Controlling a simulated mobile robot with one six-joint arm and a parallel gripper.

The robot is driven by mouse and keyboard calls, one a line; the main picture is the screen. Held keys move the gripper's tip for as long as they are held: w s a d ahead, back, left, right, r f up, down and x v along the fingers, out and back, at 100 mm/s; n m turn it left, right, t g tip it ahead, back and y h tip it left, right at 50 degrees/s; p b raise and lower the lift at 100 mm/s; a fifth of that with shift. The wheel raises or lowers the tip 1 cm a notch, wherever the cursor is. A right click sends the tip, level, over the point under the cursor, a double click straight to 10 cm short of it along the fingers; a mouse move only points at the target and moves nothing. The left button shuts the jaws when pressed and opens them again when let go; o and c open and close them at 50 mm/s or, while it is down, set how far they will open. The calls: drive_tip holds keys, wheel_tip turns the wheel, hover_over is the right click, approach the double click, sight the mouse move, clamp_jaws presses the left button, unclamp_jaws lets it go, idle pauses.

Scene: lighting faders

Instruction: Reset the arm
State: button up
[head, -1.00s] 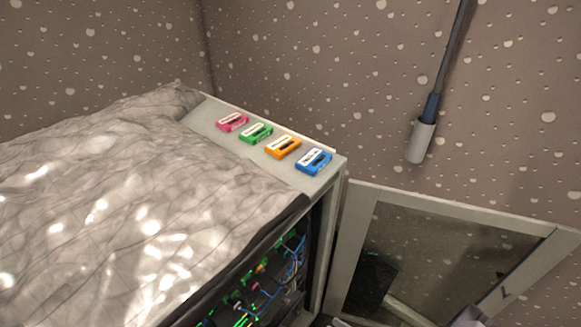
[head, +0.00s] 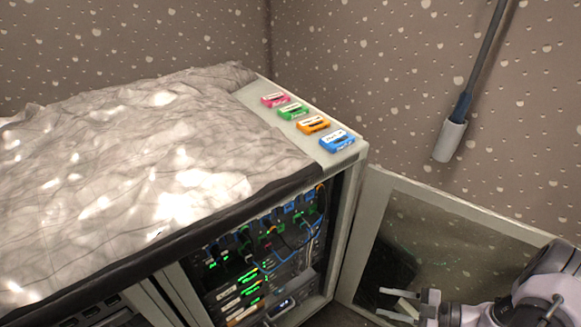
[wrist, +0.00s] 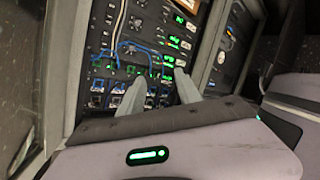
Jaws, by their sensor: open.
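My gripper (head: 405,303) shows at the lower right of the head view, in front of the open cabinet door. Its two fingers are apart, with nothing seen between them. In the wrist view my gripper's fingers (wrist: 155,92) are spread and point toward the rack equipment (wrist: 140,45), apart from each other. My arm (head: 530,295) reaches in from the right edge of the head view.
A cabinet (head: 345,215) holds rack gear (head: 265,255) with cables and green lights. Its glass door (head: 440,235) stands open at right. A wrinkled cover (head: 130,170) and several coloured cassettes (head: 313,125) lie on top. A grey-ended pole (head: 449,140) hangs by the wall.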

drive_tip(key=w+a+r+n+g+h, duration=0.1)
drive_tip(key=a+r+n+g+h, duration=0.25)
drive_tip(key=r+n, duration=0.8)
drive_tip(key=a+r+n+g+h, duration=0.2)
drive_tip(key=a+r+n, duration=0.3)
drive_tip(key=r+n, duration=0.65)
drive_tip(key=s+a+r+n+t+h, duration=0.2)
drive_tip(key=s+r+n, duration=0.4)
drive_tip(key=n, duration=0.6)
drive_tip(key=s+a+r+n+t+h, duration=0.3)
drive_tip(key=s+a+r+n, duration=0.3)
drive_tip(key=n, duration=0.7)
drive_tip(key=shift+s+a+r+n+h, duration=0.15)
drive_tip(key=shift+a+r+n+h, duration=0.25)
drive_tip(key=shift+r, duration=0.6)
drive_tip(key=shift+d, duration=0.15)
